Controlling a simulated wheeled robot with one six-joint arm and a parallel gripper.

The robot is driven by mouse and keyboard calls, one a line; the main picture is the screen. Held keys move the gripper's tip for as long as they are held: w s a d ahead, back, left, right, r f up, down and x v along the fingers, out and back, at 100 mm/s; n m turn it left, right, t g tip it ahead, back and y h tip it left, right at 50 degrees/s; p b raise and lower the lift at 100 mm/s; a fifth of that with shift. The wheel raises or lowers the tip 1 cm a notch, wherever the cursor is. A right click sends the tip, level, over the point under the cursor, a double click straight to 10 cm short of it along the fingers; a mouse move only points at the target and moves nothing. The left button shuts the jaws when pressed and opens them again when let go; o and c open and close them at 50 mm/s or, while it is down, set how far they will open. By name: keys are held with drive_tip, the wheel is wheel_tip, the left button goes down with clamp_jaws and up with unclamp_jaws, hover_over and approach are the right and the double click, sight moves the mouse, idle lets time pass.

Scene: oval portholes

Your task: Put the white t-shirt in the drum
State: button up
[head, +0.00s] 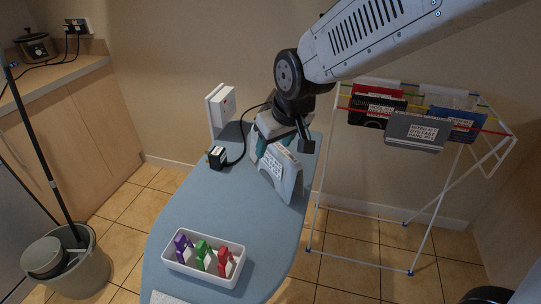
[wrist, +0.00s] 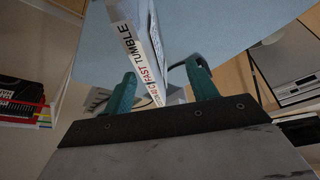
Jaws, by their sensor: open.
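A pale, folded tent-shaped item with a printed label (head: 282,172) stands on the blue ironing board. I cannot tell for sure that it is the white t-shirt. My gripper (head: 278,138) is at this item's upper part, partly hidden by the wrist. In the wrist view my gripper's teal fingers (wrist: 162,88) are apart, with the item's pale labelled edge (wrist: 150,45) between them. I cannot tell whether they touch it. Another white piece (head: 168,298) shows at the board's near edge, cut off by the frame. I cannot make out the drum.
The ironing board (head: 190,215) carries a white tray (head: 205,275) of coloured pegs and a black plug-like block (head: 217,157). A drying rack (head: 425,215) with several folded garments stands at right. A bucket (head: 85,265) with a mop stands at left.

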sight(276, 154)
drive_tip(key=w+f, duration=0.1)
drive_tip(key=f, duration=0.1)
drive_tip(key=w+f, duration=0.2)
drive_tip(key=f, duration=0.1)
drive_tip(key=shift+d+f, duration=0.3)
drive_tip(key=shift+f, duration=0.05)
drive_tip(key=c, duration=1.3)
drive_tip(key=shift+o, duration=0.2)
drive_tip(key=shift+r, duration=0.1)
